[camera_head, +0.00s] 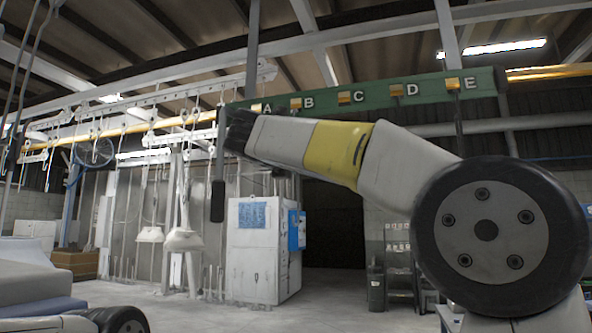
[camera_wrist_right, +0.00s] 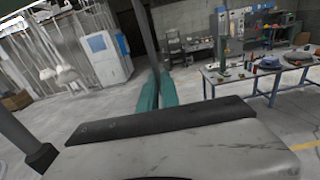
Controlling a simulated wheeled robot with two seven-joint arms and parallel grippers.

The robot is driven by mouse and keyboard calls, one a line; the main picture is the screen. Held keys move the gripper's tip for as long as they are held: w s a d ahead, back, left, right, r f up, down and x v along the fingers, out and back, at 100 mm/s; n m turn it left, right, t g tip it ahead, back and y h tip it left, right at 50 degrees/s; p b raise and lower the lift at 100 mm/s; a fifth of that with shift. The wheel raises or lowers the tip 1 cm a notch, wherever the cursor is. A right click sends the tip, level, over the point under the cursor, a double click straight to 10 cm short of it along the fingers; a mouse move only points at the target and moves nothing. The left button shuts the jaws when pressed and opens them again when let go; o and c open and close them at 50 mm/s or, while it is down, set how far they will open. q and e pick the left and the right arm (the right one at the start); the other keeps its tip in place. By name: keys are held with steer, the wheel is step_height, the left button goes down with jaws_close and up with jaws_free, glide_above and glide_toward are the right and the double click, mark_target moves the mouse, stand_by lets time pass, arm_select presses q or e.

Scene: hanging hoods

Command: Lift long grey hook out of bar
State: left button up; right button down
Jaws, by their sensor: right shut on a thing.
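The green bar (camera_head: 425,89) runs across the upper middle of the head view, with letters A to E and yellow slot marks. The long grey hook (camera_head: 220,150) hangs upright at the bar's left end, beside A, with a thick dark lower end (camera_head: 217,201). My right gripper (camera_head: 232,125) is shut on it near its top, and hides that part. I cannot tell whether the hook touches the bar. In the right wrist view, the teal fingers (camera_wrist_right: 158,92) meet at a grey rod (camera_wrist_right: 145,35). My left gripper is out of view.
A white cabinet (camera_head: 255,248) stands on the floor behind. White hoods (camera_head: 184,240) hang on lines at the left. In the wrist view, a cluttered workbench (camera_wrist_right: 262,74) stands at the right. Open floor lies between.

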steer(key=shift+r, duration=0.2)
steer(key=shift+r, duration=1.15)
steer(key=shift+s, duration=0.2)
steer(key=shift+v, duration=1.65)
steer(key=shift+a, duration=0.1)
steer(key=v, duration=1)
steer(key=shift+r, duration=0.25)
